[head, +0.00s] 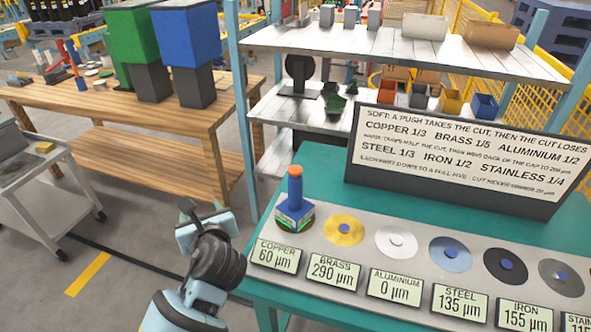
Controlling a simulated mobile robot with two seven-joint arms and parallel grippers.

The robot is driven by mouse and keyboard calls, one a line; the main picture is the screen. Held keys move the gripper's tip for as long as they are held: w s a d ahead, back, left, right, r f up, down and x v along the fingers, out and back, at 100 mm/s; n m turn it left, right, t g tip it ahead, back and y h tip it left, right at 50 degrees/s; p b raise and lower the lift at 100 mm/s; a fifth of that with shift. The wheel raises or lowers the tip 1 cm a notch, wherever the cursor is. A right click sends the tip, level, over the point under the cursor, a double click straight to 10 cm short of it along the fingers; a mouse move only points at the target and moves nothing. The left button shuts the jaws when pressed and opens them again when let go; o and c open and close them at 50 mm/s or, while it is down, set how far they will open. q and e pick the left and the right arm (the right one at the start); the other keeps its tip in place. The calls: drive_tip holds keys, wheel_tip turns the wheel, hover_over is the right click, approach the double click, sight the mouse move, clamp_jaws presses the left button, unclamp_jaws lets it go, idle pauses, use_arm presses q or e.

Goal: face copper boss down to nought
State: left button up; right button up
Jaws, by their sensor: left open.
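A facing tool with a blue handle (295,190), an orange top and a blue, white and green block stands upright at the copper place. The copper disc (293,228) is mostly hidden under it. The copper display (275,257) reads 60 µm. Brass (343,230) reads 290, aluminium (396,242) 0, steel (450,254) 135 and iron (506,266) 155. The stainless disc (561,277) has its display cut off. A sign (455,155) lists copper 1/3 among the soft metals; its small print is hard to read. My left gripper (187,209) is open and empty, left of the tool and apart from it.
The discs sit in a grey panel on a green bench (335,180). Behind is a shelf (350,45) with coloured bins. At left are a wooden table (130,110) with green and blue blocks and a grey cart (45,170). The floor between is clear.

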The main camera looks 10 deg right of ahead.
idle(0.3)
clamp_jaws()
idle(1.6)
